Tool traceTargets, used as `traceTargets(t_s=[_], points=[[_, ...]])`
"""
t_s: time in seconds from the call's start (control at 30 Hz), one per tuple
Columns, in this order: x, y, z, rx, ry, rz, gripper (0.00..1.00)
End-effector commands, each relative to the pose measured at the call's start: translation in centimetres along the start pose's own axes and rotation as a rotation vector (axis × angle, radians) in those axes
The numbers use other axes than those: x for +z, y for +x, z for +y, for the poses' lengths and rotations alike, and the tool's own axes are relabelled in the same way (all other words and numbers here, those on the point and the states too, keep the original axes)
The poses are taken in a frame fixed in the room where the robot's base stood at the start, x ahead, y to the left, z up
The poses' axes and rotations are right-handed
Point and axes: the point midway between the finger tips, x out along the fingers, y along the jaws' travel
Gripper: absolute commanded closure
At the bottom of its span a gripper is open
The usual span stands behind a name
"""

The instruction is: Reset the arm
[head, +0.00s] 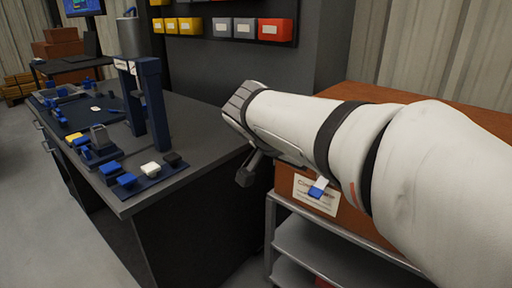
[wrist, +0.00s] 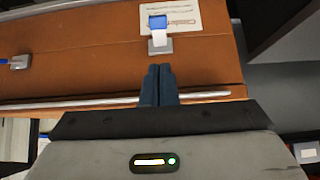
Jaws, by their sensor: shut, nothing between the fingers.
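My arm (head: 345,135) reaches in from the right in the head view, its end near the right corner of the workbench. My gripper (wrist: 159,70) shows in the wrist view with its two dark blue fingers together and nothing between them. In the wrist view the fingertips are in front of a brown case (wrist: 90,60), just below a grey latch (wrist: 160,47) with a blue tab. I cannot tell the exact gap. In the head view the fingers are mostly hidden by my arm; only a dark part shows below its end.
The brown case (head: 283,180), with a white label (head: 315,197), stands on a grey metal cart (head: 310,240). Left of it is a dark workbench (head: 190,145) with a blue press frame (head: 150,105) and small parts. Coloured bins (head: 270,29) hang behind. Floor is open at left.

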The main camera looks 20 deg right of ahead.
Motion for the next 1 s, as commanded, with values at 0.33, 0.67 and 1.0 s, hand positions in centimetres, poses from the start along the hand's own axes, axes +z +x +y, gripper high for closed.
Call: traceTargets(t_s=[0.33, 0.67, 1.0], points=[[0.0, -0.1, 0.1, 0.0, -0.002, -0.002, 1.0], [0.6, -4.4, 2.1, -0.056, -0.283, -0.186, 1.0], [3.1, -10.8, 4.8, -0.277, -0.683, -0.41, 1.0]])
